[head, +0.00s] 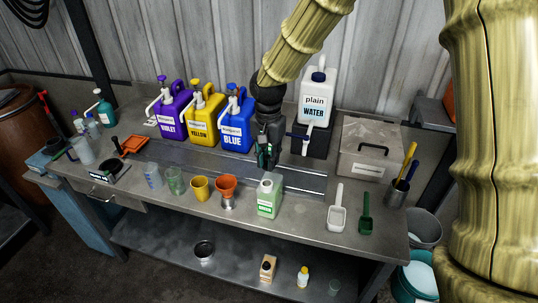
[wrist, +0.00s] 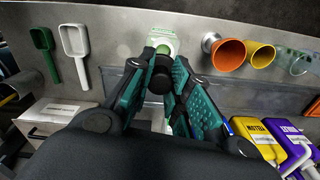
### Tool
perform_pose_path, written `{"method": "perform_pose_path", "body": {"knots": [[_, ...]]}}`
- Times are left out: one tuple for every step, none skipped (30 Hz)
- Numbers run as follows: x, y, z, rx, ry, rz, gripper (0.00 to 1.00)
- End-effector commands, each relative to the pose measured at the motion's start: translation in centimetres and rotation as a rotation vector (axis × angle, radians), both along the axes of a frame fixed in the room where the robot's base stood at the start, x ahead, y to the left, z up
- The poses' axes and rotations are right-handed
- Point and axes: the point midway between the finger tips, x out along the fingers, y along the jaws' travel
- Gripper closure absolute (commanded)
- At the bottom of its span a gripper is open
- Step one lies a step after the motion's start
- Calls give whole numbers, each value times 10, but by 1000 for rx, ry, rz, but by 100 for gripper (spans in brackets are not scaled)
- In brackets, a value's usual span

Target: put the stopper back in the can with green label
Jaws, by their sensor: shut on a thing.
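The can with the green label (head: 269,197) stands upright near the front edge of the bench. Its pale green top also shows in the wrist view (wrist: 149,43), just beyond my fingertips and partly covered by them. My gripper (head: 265,157) points down behind and above the can in the head view. In the wrist view my gripper (wrist: 161,72) is shut on a dark round stopper (wrist: 159,83) between its teal-padded fingers. The stopper overlaps the can's top in that view; the gap between them is hard to judge.
An orange funnel (head: 227,187) and yellow cup (head: 200,188) stand left of the can. A white scoop (head: 337,216) and green scoop (head: 365,222) lie to its right. Blue jug (head: 237,128) and water container (head: 317,98) stand behind.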

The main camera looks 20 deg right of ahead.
Motion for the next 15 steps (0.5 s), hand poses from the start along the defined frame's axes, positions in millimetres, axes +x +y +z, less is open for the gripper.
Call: {"method": "perform_pose_path", "body": {"knots": [[0,1,-6,1,1,2,91],[1,2,-8,1,1,3,91],[1,2,-10,1,1,3,91],[1,3,-13,1,1,3,91],[1,2,-15,1,1,3,91],[1,2,-18,1,1,3,91],[1,2,-20,1,1,3,91],[1,2,-23,0,1,3,91],[0,1,-26,0,1,3,91],[0,1,-28,0,1,2,91],[0,1,-30,1,1,2,91],[0,1,-33,1,1,1,91],[0,1,-36,1,1,1,91],[0,0,-38,1,1,0,91],[0,0,-39,0,1,0,91]]}}
